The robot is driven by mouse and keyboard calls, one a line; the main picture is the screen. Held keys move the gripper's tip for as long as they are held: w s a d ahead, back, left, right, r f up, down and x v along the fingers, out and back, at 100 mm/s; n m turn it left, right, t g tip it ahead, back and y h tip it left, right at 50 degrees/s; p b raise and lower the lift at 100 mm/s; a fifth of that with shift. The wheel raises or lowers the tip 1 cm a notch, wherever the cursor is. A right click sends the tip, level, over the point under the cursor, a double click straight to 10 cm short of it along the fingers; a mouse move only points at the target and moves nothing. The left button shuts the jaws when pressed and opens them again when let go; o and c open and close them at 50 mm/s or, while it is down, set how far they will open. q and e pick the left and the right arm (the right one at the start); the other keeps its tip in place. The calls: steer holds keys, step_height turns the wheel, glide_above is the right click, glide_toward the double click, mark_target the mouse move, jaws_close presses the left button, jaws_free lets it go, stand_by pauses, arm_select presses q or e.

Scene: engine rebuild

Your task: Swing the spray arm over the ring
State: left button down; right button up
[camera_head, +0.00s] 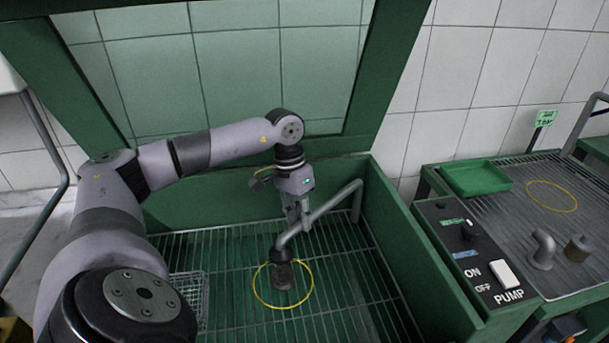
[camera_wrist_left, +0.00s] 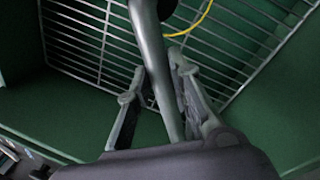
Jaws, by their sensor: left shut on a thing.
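The spray arm (camera_head: 325,209) is a bent grey pipe. It rises from the right rear of the green wash tank and reaches left, ending in a dark downward nozzle (camera_head: 281,254). The yellow ring (camera_head: 308,294) lies on the tank's wire grate, and in the head view the nozzle end overlaps it. A brown cylindrical part (camera_head: 283,277) shows inside the ring, below the nozzle. My left gripper (camera_head: 298,222) is shut on the spray arm partway along its length. The left wrist view shows the pipe (camera_wrist_left: 160,75) between the two fingers (camera_wrist_left: 155,85). My right gripper is not in view.
A wire basket (camera_head: 190,292) sits on the grate at left, partly behind my arm. The tank's panel (camera_head: 475,258) with a PUMP switch is on the right. Beyond it, a grated bench holds a green tray (camera_head: 476,178), another yellow ring (camera_head: 552,196) and metal fittings (camera_head: 541,250).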

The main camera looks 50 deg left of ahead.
arm_select(q)
steer(key=c, duration=1.4)
jaws_free()
steer(key=shift+a, duration=0.3)
steer(key=shift+c, duration=0.2)
steer(key=shift+d, duration=0.1)
steer(key=v, duration=0.7)
steer(key=shift+r, duration=0.3)
